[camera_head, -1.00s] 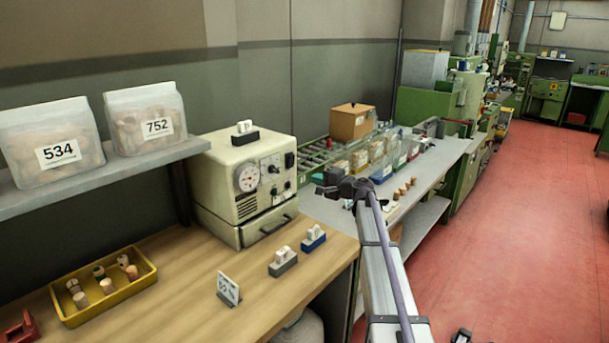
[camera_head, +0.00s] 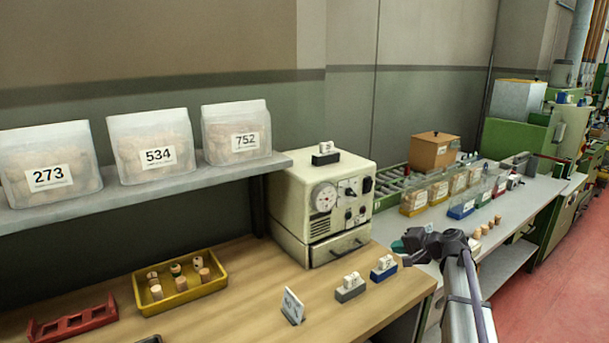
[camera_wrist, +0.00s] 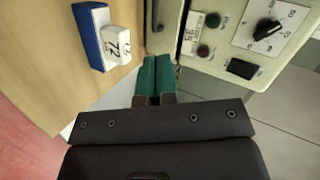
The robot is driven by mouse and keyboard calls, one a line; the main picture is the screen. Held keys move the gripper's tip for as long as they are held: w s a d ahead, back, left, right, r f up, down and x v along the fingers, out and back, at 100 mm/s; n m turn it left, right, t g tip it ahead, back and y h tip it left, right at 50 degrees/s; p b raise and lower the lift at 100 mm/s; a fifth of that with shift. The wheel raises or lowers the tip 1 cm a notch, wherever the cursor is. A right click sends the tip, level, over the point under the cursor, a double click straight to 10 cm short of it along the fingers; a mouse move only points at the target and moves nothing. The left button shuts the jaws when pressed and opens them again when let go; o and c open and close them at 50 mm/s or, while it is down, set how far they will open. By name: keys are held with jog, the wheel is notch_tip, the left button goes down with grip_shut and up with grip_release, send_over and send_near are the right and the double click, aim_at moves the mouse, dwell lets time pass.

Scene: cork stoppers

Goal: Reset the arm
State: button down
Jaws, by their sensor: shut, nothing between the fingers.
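My gripper (camera_wrist: 154,82) is shut and empty. Its two green fingers lie side by side in the wrist view, pointing toward the cream machine (camera_wrist: 255,35). In the head view my arm comes in from the lower right, and the gripper (camera_head: 398,246) hangs past the right edge of the wooden bench, beside the machine (camera_head: 315,204). A blue block with a white tag (camera_wrist: 100,42) shows left of the fingers in the wrist view, and also in the head view (camera_head: 384,273). The gripper touches nothing that I can see.
The wooden bench (camera_head: 250,305) carries a yellow tray (camera_head: 182,303) of corks, a red rack (camera_head: 72,326), a white card (camera_head: 293,307) and a grey block (camera_head: 349,293). Bags stand on the shelf (camera_head: 200,191). Loose corks (camera_head: 485,229) lie on the grey bench beyond my arm.

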jog(key=s+a+f+n+g+h, duration=0.2)
jog(key=s+a, duration=0.3)
jog(key=s, duration=0.5)
jog(key=s+a+f+n+g+h, duration=0.3)
jog(key=s+a, duration=0.3)
jog(key=s, duration=0.5)
jog(key=s+a+f+n+g+h, duration=0.2)
jog(key=s+a, duration=0.4)
jog(key=s, duration=0.4)
jog(key=shift+s+f+n+g+h+p, duration=0.35)
jog(key=shift+f+g+h, duration=0.3)
jog(key=shift+g, duration=0.55)
jog(key=shift+w, duration=0.1)
